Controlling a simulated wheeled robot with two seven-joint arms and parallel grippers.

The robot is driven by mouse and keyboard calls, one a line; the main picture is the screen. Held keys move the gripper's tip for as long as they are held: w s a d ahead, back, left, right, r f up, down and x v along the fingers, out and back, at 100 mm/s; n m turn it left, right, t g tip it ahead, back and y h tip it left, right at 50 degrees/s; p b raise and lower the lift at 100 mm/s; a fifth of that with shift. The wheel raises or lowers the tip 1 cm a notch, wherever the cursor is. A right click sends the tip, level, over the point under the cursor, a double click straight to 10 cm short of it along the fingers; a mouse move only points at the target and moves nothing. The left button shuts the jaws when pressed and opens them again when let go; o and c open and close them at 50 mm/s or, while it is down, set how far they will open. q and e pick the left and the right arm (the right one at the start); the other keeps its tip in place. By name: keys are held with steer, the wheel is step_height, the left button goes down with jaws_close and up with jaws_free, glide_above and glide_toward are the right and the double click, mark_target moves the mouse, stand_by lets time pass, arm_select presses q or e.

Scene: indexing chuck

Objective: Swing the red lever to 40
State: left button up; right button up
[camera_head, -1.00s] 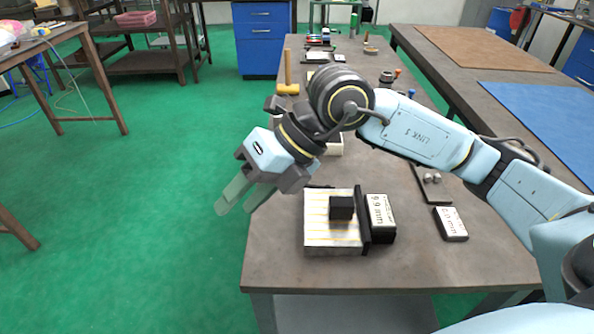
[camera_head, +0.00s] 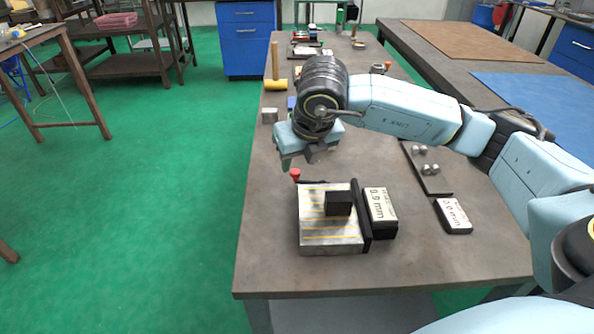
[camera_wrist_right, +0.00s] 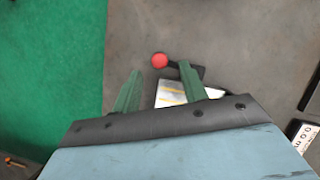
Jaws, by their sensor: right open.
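The red lever's knob (camera_head: 295,175) shows at the back left corner of the striped metal block (camera_head: 331,237), which has a black block (camera_head: 338,203) on top. In the right wrist view the red knob (camera_wrist_right: 160,60) sits at the end of a short dark arm, a little beyond and between the fingertips. My right gripper (camera_head: 302,162) is above and just behind the knob, pointing down, with its green fingers apart and empty; they also show in the right wrist view (camera_wrist_right: 160,72). Part of the lever arm is hidden behind a finger. No scale number is readable. My left gripper is out of view.
A second labelled box (camera_head: 453,215) and a dark tray with metal pieces (camera_head: 427,168) lie farther right. The table front is clear.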

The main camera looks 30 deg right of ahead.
mark_target(295, 172)
steer(key=shift+x, duration=1.75)
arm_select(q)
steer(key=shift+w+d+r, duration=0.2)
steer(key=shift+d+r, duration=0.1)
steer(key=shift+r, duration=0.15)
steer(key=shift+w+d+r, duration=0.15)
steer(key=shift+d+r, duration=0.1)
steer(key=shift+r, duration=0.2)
arm_select(e)
jaws_close()
